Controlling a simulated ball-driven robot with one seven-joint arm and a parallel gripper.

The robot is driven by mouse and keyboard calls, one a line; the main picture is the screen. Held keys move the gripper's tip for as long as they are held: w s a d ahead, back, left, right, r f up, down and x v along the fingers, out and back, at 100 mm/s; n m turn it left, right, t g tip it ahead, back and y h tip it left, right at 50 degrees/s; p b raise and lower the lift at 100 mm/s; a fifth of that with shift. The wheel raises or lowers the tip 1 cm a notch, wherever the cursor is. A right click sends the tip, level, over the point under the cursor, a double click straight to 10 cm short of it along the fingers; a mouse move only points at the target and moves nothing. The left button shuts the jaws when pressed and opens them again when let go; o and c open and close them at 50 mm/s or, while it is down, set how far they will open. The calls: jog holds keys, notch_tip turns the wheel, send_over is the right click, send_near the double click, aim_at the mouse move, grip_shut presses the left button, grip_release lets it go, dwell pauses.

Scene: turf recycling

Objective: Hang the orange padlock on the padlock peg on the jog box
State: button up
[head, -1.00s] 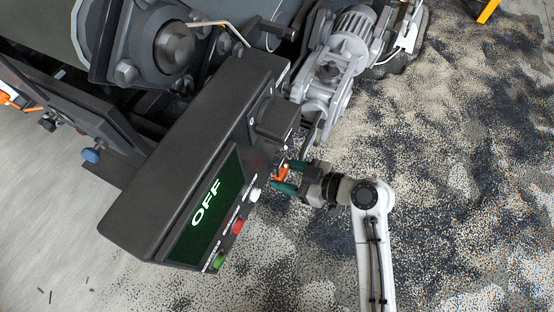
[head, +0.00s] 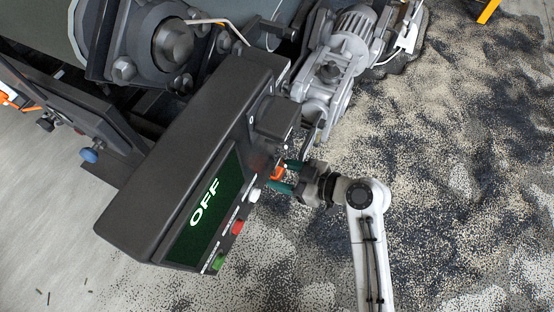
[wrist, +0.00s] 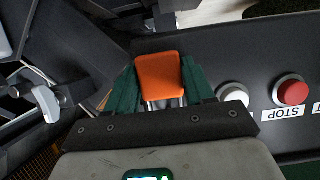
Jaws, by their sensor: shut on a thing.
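The orange padlock (head: 278,173) is between the green fingers of my gripper (head: 283,177), close to the face of the dark jog box (head: 195,140). In the wrist view the padlock's orange body (wrist: 160,76) fills the gap between the green fingers (wrist: 158,90), with part of its metal shackle showing below the body. My gripper is shut on it. I cannot make out the padlock peg; the padlock and fingers cover that part of the box. I cannot tell whether the shackle touches a peg.
The box carries a screen reading OFF (head: 205,203), a white button (head: 254,195), a red STOP button (wrist: 291,91) and a green button (head: 219,262). A grey motor (head: 335,75) stands behind. Speckled granules cover the floor at right.

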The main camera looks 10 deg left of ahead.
jog(key=shift+a+f, duration=0.1)
jog(key=shift+f, duration=0.2)
dwell(0.6)
jog(key=o, duration=1.2)
jog(key=shift+r, duration=0.1)
jog(key=p+v, duration=0.3)
jog(key=v, duration=0.8)
jog(key=s+d+f+m+g+h, duration=0.35)
jog(key=s+d+m+h, duration=0.95)
jog(key=s+d, duration=0.45)
notch_tip(320, 180, up, 30)
jog(key=d+m+p, duration=0.1)
jog(key=d+p, duration=0.1)
jog(key=p, duration=2.8)
jog(key=shift+s+p, duration=0.35)
jog(key=shift+s, duration=0.05)
jog(key=shift+r, duration=0.1)
